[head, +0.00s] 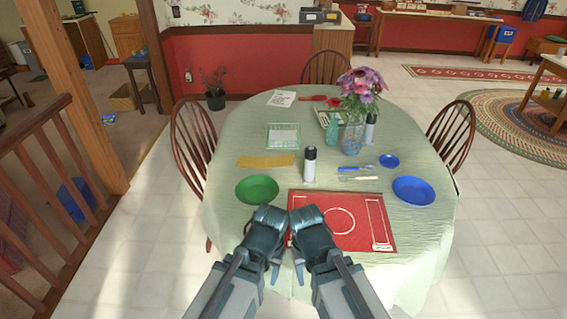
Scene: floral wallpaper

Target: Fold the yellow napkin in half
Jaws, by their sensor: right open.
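The yellow napkin (266,161) lies flat on the left part of the oval table, behind the green plate. It shows as a thin, wide yellow strip, and I cannot tell its layers from here. My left gripper (274,270) and my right gripper (298,268) are close together at the table's near edge, in front of the napkin and well apart from it. The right gripper is open, with nothing seen in it. The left gripper's fingers are partly hidden by its own arm, so its opening is unclear.
The table (232,138) has a pale green cloth. A green plate (257,190) and a black-topped white bottle (310,165) stand near the napkin. A red mat (360,238), blue plate (413,190), cutlery (358,178) and flower vase (351,140) are to the right. Chairs surround the table.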

